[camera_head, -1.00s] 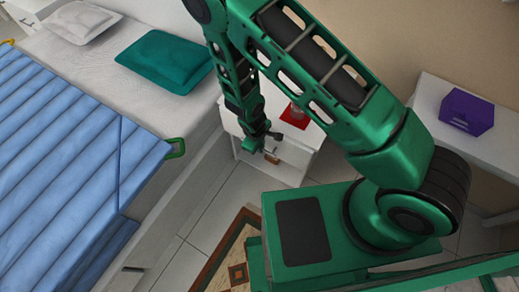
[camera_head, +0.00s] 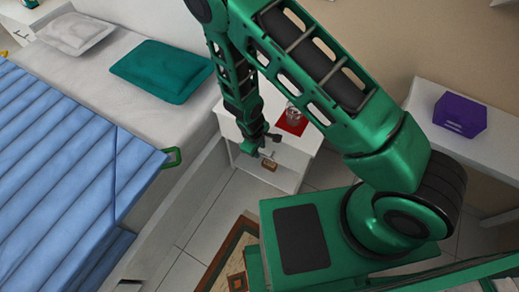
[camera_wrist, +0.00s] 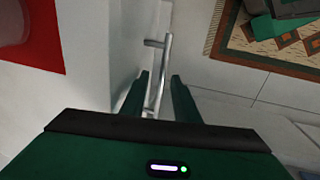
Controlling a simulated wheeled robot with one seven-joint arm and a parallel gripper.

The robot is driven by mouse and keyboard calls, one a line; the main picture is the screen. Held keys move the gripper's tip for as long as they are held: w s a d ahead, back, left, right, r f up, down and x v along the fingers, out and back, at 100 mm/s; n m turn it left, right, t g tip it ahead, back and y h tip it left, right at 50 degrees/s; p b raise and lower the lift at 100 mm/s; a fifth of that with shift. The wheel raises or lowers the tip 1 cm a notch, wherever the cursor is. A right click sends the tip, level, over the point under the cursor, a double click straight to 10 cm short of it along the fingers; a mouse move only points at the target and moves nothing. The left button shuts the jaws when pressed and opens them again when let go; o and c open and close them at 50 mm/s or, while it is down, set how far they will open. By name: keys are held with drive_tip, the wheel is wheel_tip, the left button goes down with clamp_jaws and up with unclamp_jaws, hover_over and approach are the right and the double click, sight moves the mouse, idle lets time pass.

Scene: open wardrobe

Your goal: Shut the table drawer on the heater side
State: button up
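The small white table (camera_head: 300,160) stands beside the bed, with a red mat on top. My gripper (camera_head: 262,153) is low at the table's front. In the wrist view my gripper (camera_wrist: 161,76) is open, with its two green fingers apart and the silver drawer handle (camera_wrist: 166,60) between them. I cannot tell whether a finger touches the handle. The white drawer front (camera_wrist: 125,45) lies just left of the handle. How far the drawer stands out is unclear, as my arm partly covers it. No heater can be made out.
A glass (camera_head: 293,115) stands on the red mat (camera_head: 291,124). A brown object (camera_head: 268,165) shows low at the table's front. The bed with its blue cover (camera_head: 70,150) is at left. A white desk with a purple box (camera_head: 460,115) is at right. Tiled floor lies in front.

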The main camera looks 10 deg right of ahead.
wheel_tip(320, 180, up, 9)
drive_tip(key=s+a, duration=0.1)
drive_tip(key=shift+s+r, duration=0.2)
idle(0.6)
drive_tip(key=d+r+m+g, duration=0.1)
drive_tip(key=d+r+m, duration=0.7)
drive_tip(key=d+r, duration=1.45)
drive_tip(key=s+d+r+m, duration=0.4)
drive_tip(key=s+r, duration=0.3)
drive_tip(key=s, duration=0.3)
drive_tip(key=s+d+r+m+y, duration=0.1)
drive_tip(key=s+d+r+m, duration=0.3)
drive_tip(key=s+d+r, duration=0.3)
drive_tip(key=s, duration=0.4)
drive_tip(key=shift+m+g+y, duration=0.3)
drive_tip(key=shift+m+g, duration=0.1)
drive_tip(key=shift+d, duration=0.1)
